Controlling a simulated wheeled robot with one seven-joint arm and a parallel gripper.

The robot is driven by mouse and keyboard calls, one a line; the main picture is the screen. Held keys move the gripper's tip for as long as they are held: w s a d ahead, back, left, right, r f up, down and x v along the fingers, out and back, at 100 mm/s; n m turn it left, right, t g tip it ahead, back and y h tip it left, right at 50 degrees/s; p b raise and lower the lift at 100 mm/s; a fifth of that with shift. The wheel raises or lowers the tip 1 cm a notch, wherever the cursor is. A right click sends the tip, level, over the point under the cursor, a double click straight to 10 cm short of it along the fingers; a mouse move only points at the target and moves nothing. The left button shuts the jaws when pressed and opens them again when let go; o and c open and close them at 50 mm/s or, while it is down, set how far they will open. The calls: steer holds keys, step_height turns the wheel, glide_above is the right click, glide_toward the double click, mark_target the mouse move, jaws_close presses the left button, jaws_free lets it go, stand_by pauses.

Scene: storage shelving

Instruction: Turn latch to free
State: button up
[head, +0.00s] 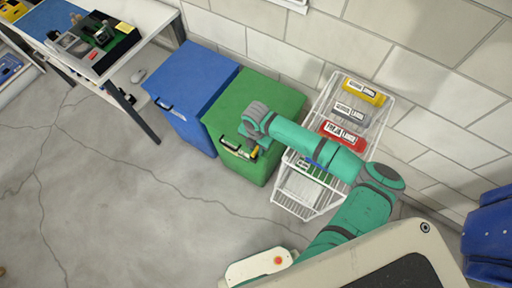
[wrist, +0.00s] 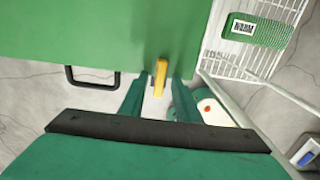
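The yellow latch (wrist: 161,76) stands out from the edge of the green cabinet (wrist: 80,25) in the wrist view. A small yellow piece (head: 254,153) shows beside my gripper in the head view. My gripper (wrist: 158,84) is open, with one finger on each side of the latch. A gap shows between the latch and each finger. The cabinet's dark handle (wrist: 92,84) is left of the latch.
A white wire rack (head: 300,190) with yellow, grey and red labelled boxes stands right of the cabinet. A blue cabinet (head: 195,80) stands left, beside a table (head: 150,22). The floor in front is clear.

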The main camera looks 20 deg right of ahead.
jaws_close()
steer(key=n, duration=0.3)
steer(key=shift+w+a+n, duration=0.15)
steer(key=shift+w+n, duration=0.05)
steer(key=shift+n, duration=0.2)
steer(key=n, duration=0.4)
steer(key=shift+w+a+n, duration=0.15)
steer(key=shift+a+n, duration=0.15)
steer(key=shift+a, duration=0.05)
steer(key=n, duration=0.4)
steer(key=a+n, duration=0.1)
steer(key=n, duration=0.4)
steer(key=shift+s+a, duration=0.2)
steer(key=shift+n, duration=0.4)
